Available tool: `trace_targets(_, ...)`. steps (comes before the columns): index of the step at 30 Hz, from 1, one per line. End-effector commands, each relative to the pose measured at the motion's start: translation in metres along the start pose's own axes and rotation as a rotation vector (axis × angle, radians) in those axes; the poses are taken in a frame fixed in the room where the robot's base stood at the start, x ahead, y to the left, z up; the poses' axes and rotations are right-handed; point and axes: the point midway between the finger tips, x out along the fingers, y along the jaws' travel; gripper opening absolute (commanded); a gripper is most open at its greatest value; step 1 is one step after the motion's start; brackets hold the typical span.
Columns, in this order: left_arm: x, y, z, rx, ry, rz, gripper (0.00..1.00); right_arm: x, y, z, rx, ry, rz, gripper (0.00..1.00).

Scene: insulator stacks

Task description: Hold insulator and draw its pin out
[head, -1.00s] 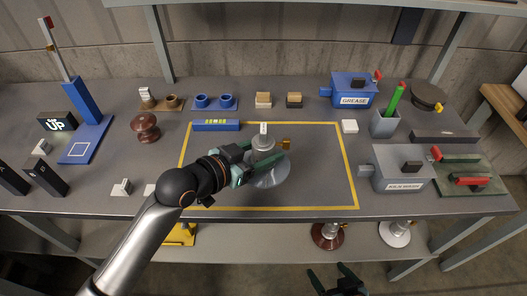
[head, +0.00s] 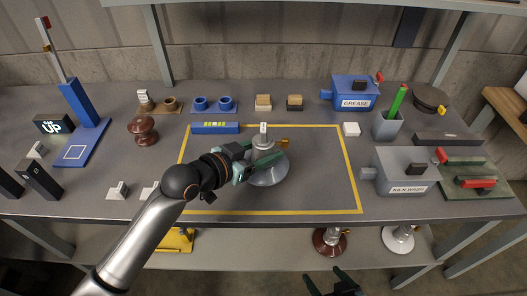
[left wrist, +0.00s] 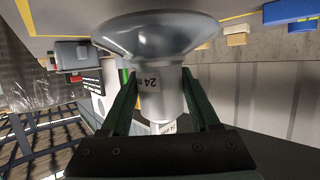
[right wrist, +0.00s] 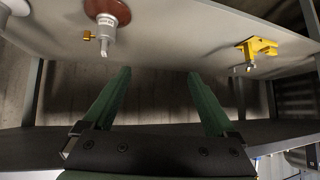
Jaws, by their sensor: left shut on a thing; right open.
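A grey insulator (head: 268,171) with a broad disc and a narrower cap stands inside the yellow-outlined area of the bench. My left gripper (head: 263,163) is shut on its cap, one finger on each side. The left wrist view shows the insulator's cap (left wrist: 160,92), marked "24", between the green fingers. A small brass-coloured pin (head: 283,142) sticks out at the right of the cap. My right gripper (head: 332,282) is low in front of the bench. It also shows in the right wrist view (right wrist: 158,85), open and empty.
On the lower shelf are a brown insulator (head: 329,241), a white one (head: 397,238) and a yellow clamp-like item (head: 178,240). A grey kiln box (head: 405,170) and blue grease box (head: 355,93) stand right. The outlined area (head: 320,185) is mostly clear.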

Motion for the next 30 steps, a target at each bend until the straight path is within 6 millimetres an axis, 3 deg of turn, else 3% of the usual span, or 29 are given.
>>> trace_targets(30,0.032,-0.023,0.015,0.002,0.013,0.000,0.00,0.019,-0.012,0.006,-0.010,0.003,-0.033,0.91)
